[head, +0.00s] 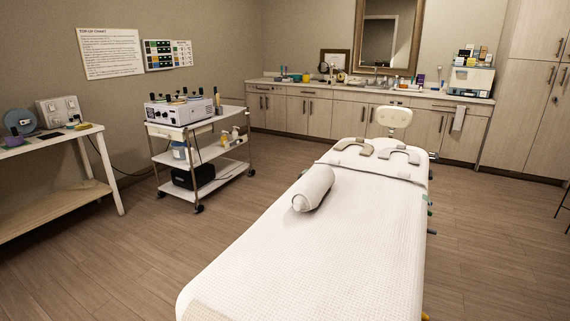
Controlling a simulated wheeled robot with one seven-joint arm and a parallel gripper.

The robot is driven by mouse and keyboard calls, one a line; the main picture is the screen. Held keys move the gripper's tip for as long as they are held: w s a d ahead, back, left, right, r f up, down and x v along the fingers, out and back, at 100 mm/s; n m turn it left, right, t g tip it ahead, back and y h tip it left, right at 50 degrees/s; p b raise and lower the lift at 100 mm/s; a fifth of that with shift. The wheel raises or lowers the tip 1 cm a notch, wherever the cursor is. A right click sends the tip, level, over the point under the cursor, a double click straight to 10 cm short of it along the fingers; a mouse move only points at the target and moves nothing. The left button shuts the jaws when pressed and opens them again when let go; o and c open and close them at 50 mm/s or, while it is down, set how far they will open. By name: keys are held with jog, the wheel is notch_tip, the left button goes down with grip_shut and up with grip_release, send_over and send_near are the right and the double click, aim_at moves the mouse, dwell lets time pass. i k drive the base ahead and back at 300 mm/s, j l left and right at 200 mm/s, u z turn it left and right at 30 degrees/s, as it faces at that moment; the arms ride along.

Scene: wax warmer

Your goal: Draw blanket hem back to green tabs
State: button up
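A white textured blanket (330,240) covers most of the long treatment bed. A seam or fold line crosses the bed near its far end, which looks like the blanket's far hem (385,177). A small green tab (430,199) shows at the bed's right edge, a little nearer than that line. Any matching tab on the left edge is not visible. A beige strip (203,312) shows at the bed's near left corner. My gripper is not in view.
A white rolled bolster (314,188) lies on the blanket, left of centre. A trolley (200,135) stands left. The floor (490,240) right of the bed is clear.

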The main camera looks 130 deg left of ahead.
aim_at(401, 173)
jog(key=u, duration=3.6)
jog(key=z, duration=0.1)
jog(key=i+l+z, duration=0.2)
jog(key=l, duration=0.2)
jog(key=l+z, duration=0.2)
jog(key=l, duration=0.25)
jog(key=i+l+z, duration=0.2)
jog(key=l, duration=0.15)
jog(key=i+l+z, duration=0.4)
jog(key=i+l, duration=0.45)
jog(key=i+u, duration=0.3)
jog(key=i, duration=0.3)
jog(key=i+l+u, duration=0.15)
jog(key=i+u, duration=0.2)
jog(key=i, duration=0.25)
jog(key=i+u, duration=0.35)
jog(key=i, duration=0.15)
jog(key=i+l+u, duration=0.1)
jog(key=i+u, duration=0.25)
jog(key=i, duration=0.15)
jog(key=i+l+u, duration=0.25)
jog(key=i+u, duration=0.15)
jog(key=i+l+u, duration=0.2)
jog(key=i+u, duration=0.25)
jog(key=i+l+u, duration=0.45)
jog(key=i+j, duration=0.05)
jog(key=j, duration=0.05)
